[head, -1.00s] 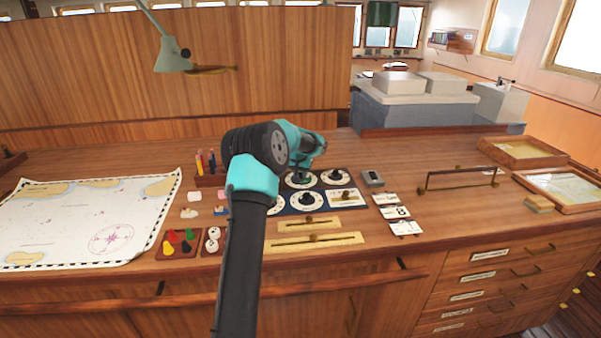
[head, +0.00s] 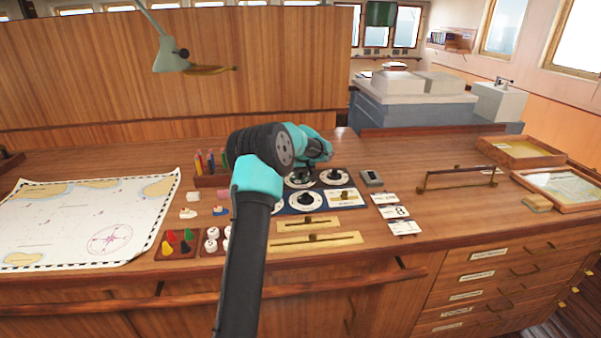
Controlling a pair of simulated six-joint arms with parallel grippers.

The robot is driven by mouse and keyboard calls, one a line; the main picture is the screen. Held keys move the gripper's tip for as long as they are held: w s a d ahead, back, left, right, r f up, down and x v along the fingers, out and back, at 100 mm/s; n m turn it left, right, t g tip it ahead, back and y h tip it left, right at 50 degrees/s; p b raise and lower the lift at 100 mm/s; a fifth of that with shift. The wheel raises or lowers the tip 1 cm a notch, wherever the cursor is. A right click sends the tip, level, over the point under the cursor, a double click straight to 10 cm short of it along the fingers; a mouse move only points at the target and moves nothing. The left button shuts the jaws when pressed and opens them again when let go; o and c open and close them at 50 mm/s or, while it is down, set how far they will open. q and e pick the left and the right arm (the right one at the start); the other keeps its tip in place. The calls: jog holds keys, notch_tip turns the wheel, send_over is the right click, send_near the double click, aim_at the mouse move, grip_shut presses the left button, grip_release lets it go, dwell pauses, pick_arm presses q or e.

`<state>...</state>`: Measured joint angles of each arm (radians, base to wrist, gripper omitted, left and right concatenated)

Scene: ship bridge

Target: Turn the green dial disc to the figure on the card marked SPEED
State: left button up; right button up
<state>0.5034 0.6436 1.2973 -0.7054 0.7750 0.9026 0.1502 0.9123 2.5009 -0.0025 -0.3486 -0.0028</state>
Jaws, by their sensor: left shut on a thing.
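A dark panel on the desk carries several round white-rimmed dials. The upper left dial (head: 297,183) is partly covered by my left gripper (head: 301,173), which is shut on its middle part from above. The upper right dial (head: 334,177) and lower dial (head: 306,200) have dark centres; another at the left edge is mostly behind my arm. I cannot make out a green disc or the dial figures. Three white cards lie right of the panel: an upper one (head: 384,198), a middle one (head: 397,212) showing what looks like an 8, and a lower one (head: 405,228). Their words are too small to read.
A brass slider plate (head: 345,239) lies in front of the panel. A chart (head: 85,220) covers the left desk. A small grey box (head: 371,178) and a brass-ended rail (head: 458,178) stand to the right. Bare wood lies between the cards and rail.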

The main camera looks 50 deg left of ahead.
pick_arm(q)
jog(key=o, duration=0.9)
jog(key=shift+o, duration=0.2)
jog(key=shift+r, duration=0.15)
jog(key=v, duration=1.7)
jog(key=shift+s+d, duration=0.1)
jog(key=shift+d, duration=0.05)
